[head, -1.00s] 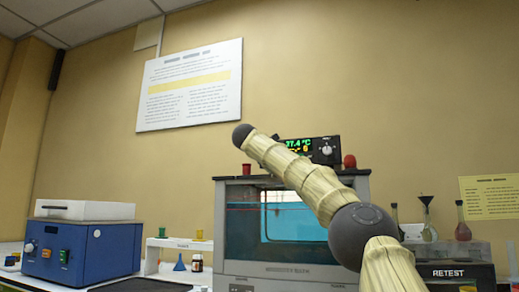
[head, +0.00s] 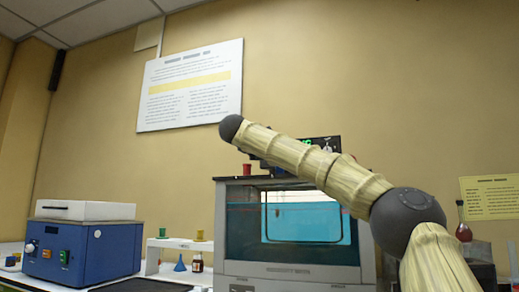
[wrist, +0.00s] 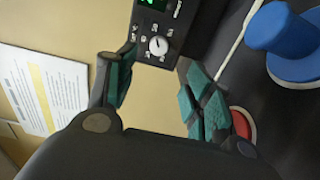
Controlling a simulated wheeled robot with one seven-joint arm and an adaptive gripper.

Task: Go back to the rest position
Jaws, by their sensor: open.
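My gripper (wrist: 155,90) shows in the wrist view with its two teal-padded fingers spread apart and nothing between them. Beyond the fingertips is the black controller (wrist: 158,30) with a white dial and a green display. In the head view my arm, in a pale ribbed sleeve with dark joints, reaches up and left in front of the glass-fronted bath (head: 290,235). The controller (head: 325,143) is mostly hidden behind the arm there. My gripper cannot be made out in the head view.
A blue machine (head: 82,250) stands at left, beside a small white rack (head: 180,243) with a blue funnel and brown bottle. A red flask (head: 463,228) stands at right. In the wrist view, a blue knob-shaped object (wrist: 278,32) and a red round object (wrist: 241,123) lie close to the right finger.

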